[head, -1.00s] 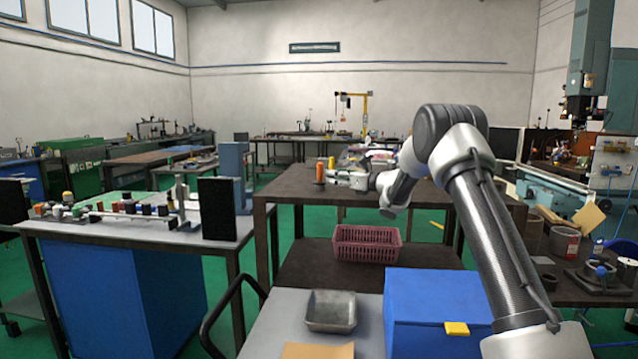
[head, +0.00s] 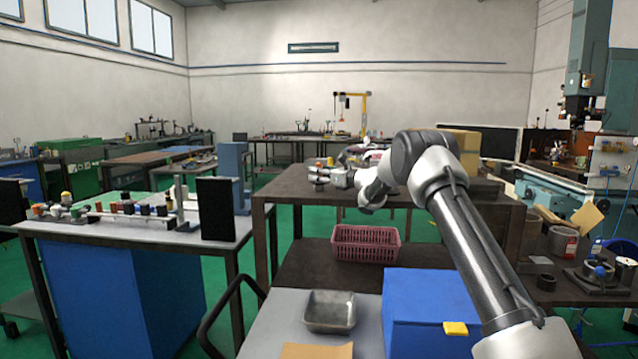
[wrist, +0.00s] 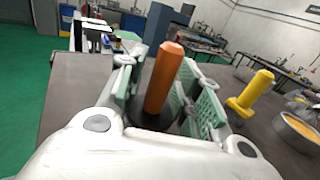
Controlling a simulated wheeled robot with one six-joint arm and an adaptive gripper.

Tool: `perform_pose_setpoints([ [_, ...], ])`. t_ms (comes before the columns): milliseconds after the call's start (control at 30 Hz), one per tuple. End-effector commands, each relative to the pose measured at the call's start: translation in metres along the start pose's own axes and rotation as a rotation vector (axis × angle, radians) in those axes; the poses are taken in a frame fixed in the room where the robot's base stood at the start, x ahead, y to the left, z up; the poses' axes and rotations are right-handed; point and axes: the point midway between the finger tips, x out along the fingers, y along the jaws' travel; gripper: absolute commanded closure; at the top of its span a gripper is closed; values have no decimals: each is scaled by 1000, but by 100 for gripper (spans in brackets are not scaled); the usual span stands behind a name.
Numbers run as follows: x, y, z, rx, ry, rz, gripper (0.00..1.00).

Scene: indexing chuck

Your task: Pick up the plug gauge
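An orange, many-sided upright handle (wrist: 163,80), which I take to be the plug gauge, stands on a round dark base on a dark tabletop. In the wrist view my gripper (wrist: 160,95) is open, with one green-padded finger on each side of the handle. Dark gaps show beside the handle's lower part, so I see no firm contact. In the head view my gripper (head: 338,178) is low over the far dark table, and little of the orange handle can be made out there.
A yellow handled piece (wrist: 251,93) stands to the right of the gripper, with a round bowl-like part (wrist: 297,132) beyond it. The dark table (head: 290,190) carries other small items. A pink basket (head: 366,243) sits on its lower shelf, and a grey tray (head: 330,312) is nearer.

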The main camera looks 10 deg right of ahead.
Motion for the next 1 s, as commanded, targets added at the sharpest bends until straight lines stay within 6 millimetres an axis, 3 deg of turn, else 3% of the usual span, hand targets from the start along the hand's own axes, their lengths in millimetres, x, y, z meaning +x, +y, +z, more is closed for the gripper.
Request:
perform_pose_setpoints([
  [33,0,0,0,0,0,0,81],
  [133,0,0,0,0,0,0,100],
  [533,0,0,9,-3,-3,0,100],
  [1000,2,3,95,-3,-3,2,100],
])
